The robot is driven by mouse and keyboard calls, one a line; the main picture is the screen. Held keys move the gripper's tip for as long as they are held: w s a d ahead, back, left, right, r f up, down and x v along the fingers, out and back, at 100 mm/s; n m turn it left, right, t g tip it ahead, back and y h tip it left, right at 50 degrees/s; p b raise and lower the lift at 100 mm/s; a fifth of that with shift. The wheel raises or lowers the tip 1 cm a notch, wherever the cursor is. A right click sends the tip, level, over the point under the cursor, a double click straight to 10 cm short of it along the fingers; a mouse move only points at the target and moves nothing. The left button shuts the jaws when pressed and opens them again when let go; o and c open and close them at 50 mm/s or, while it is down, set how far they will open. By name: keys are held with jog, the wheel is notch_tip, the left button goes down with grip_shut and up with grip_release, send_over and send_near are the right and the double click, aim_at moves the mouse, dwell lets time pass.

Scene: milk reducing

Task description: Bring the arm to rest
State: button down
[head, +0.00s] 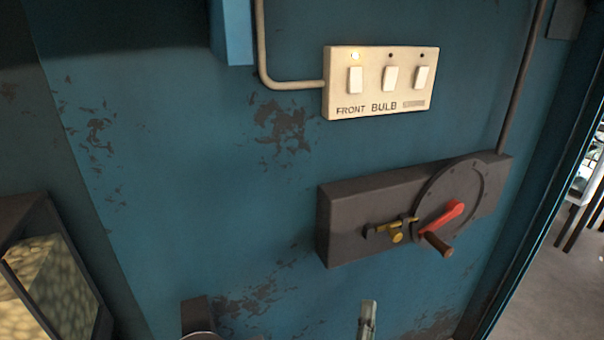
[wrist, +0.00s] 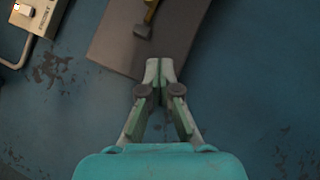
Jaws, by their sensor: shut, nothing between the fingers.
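My gripper (wrist: 160,70) shows in the wrist view with its two pale fingertips together and nothing between them. Its tips point toward the lower edge of a dark grey switch box, and I cannot tell how far apart they are. In the head view, a pale tip (head: 367,318), which looks like part of my gripper, shows at the bottom edge below the box. The rest of my arm is mostly out of frame.
The dark switch box (head: 345,215) with a red lever (head: 442,218) and brown handle (head: 438,243) juts from the blue wall (head: 190,150). A cream switch panel (head: 375,82) is above. A framed panel (head: 55,285) stands lower left. A doorway opens at right.

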jog(key=s+d+f+m+g+y, duration=0.1)
jog(key=s+f+m+g+y, duration=0.5)
jog(key=s+f, duration=1.1)
jog(key=s+r+m, duration=0.2)
jog(key=s+m, duration=0.3)
jog(key=s, duration=0.5)
jog(key=s+d+r+m+y, duration=0.1)
jog(key=s+r+m, duration=0.2)
jog(key=s+m, duration=0.3)
jog(key=s, duration=0.5)
jog(key=shift+r+m+t, duration=0.25)
jog(key=shift+m+t, duration=0.05)
